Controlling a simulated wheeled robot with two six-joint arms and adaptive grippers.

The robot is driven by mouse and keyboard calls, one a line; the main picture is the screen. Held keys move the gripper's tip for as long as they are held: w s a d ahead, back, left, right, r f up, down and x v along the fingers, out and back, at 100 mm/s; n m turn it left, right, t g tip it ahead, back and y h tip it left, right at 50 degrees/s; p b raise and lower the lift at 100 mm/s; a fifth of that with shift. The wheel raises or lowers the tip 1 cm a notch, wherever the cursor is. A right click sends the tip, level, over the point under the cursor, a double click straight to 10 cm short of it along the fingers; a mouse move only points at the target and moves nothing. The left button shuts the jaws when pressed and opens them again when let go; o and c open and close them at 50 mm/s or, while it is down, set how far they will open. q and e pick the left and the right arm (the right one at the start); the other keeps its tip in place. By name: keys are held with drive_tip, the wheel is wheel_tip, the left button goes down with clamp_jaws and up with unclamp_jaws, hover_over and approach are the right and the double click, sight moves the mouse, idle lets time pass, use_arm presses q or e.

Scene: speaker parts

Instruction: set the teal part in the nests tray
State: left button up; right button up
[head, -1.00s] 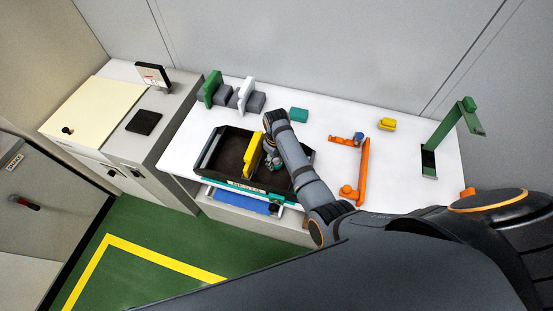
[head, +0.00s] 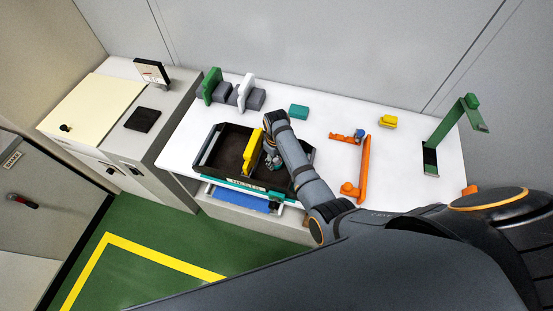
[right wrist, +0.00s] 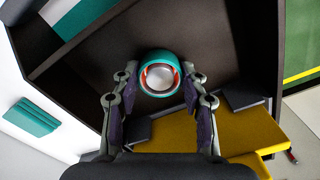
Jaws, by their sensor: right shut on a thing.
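The teal part is a round teal ring with a red and white inside (right wrist: 160,73), seen between the fingers of my right gripper (right wrist: 158,82) in the right wrist view. My right gripper (head: 272,164) is shut on it, inside the dark nests tray (head: 207,146), right of a yellow upright block. In the head view the gripper and arm mostly hide the part. I cannot tell whether the part touches the tray floor. The dark tray wall (right wrist: 260,50) shows beside the gripper in the right wrist view. My left gripper is not in view.
The yellow block (head: 252,152) stands in the tray close to the gripper. A teal block (head: 299,111) lies behind the tray. Green and white upright pieces (head: 245,92) stand at the back left. An orange frame (head: 364,165) and yellow piece (head: 388,121) lie right.

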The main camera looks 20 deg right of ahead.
drive_tip(key=shift+f, duration=0.15)
drive_tip(key=o, duration=1.5)
drive_tip(key=shift+c, duration=0.2)
wheel_tip(320, 180, up, 8)
drive_tip(key=shift+f, duration=0.25)
